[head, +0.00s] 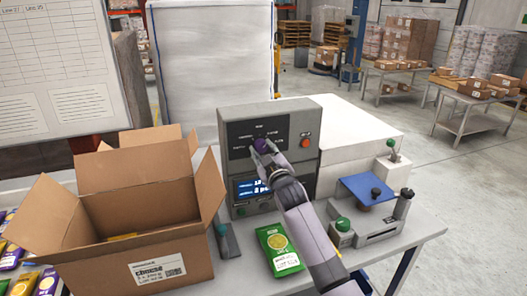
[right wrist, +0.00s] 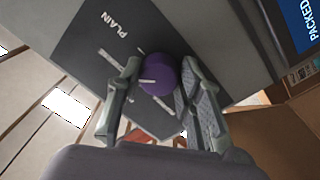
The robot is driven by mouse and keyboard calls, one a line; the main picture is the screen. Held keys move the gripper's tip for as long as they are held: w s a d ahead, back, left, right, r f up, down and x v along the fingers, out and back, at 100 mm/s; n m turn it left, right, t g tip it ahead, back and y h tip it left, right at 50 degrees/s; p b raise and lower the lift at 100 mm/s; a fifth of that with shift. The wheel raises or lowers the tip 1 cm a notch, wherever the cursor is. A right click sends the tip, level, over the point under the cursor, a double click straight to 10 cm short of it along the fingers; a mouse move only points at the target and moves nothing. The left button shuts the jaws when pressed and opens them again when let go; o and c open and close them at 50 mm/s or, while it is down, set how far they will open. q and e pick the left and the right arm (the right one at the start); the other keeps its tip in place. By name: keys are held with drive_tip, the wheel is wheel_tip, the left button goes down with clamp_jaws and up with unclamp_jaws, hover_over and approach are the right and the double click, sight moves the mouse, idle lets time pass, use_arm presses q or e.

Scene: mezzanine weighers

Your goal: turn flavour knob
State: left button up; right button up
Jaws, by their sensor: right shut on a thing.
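The purple flavour knob (head: 262,145) sits on a dark label plate on the front of a grey control box (head: 302,116). In the right wrist view the knob (right wrist: 158,76) is round, with a white pointer line, and the word PLAIN stands near it on the plate. My right gripper (head: 264,152) reaches up to the box and is shut on the knob. In the right wrist view one finger of this gripper (right wrist: 156,95) is on each side of the knob. The gripper hides part of the knob and plate in the head view. My left gripper is not in view.
A lit display (head: 250,188) and a red button (head: 305,142) are on the box. An open cardboard carton (head: 165,272) stands to the left. A green packet (head: 279,250) lies in front of the box. A blue-topped device (head: 367,189) stands at right.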

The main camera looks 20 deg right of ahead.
drive_tip(key=o, duration=1.2)
drive_tip(key=shift+c, duration=0.2)
drive_tip(key=shift+s, duration=0.1)
drive_tip(key=s, duration=1.1)
drive_tip(key=shift+s+f, duration=0.25)
drive_tip(key=shift+s, duration=0.15)
